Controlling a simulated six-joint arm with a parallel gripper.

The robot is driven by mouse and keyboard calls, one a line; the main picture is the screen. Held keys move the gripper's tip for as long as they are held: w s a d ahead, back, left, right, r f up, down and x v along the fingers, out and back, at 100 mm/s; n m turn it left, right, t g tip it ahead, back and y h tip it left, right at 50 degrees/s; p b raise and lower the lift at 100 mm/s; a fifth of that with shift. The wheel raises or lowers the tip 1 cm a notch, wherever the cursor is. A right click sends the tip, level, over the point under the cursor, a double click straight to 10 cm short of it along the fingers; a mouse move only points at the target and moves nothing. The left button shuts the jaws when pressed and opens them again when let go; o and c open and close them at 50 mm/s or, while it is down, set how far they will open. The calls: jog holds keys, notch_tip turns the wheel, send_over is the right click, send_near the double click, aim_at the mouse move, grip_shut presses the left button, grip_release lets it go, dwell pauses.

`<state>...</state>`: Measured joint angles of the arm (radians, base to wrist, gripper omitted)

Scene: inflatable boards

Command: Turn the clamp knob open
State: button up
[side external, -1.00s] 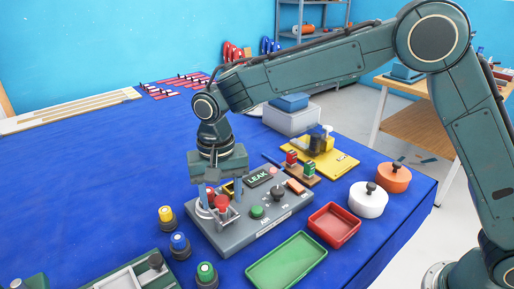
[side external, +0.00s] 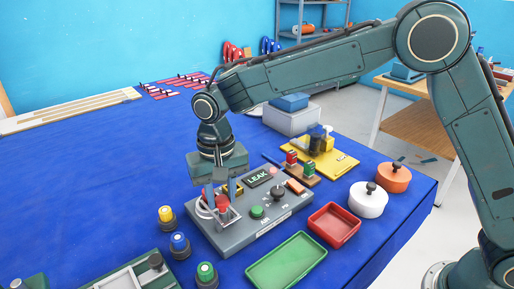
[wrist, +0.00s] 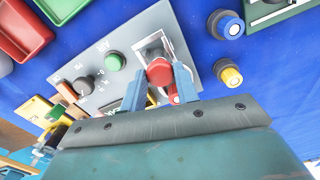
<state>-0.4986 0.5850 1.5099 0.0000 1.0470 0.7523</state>
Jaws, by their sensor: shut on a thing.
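A red knob (side external: 222,202) sits on the left end of a grey control box (side external: 250,237), with a pale looped tube beside it. In the wrist view the red knob (wrist: 159,73) stands between the two blue-grey fingers. My gripper (wrist: 158,88) points down at the box and is shut on this red knob. Another red part (wrist: 174,98) shows just behind it. The box also carries a black knob (side external: 278,193), a green button (side external: 257,212) and a display reading LEAK (side external: 258,177). The fingers partly hide the red knob's sides.
Yellow-, blue- and green-topped buttons (side external: 179,243) stand left of the box. A green tray (side external: 287,268) and red tray (side external: 334,225) lie in front and to the right. White (side external: 368,203) and orange (side external: 394,179) lidded pots stand further right.

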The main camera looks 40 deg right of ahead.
jog(key=n, duration=0.8)
jog(key=shift+n, duration=0.4)
jog(key=n, duration=0.3)
jog(key=shift+n, duration=0.3)
jog(key=n, duration=0.4)
jog(key=o, duration=1)
jog(key=shift+c, duration=0.2)
jog(key=shift+r, duration=0.1)
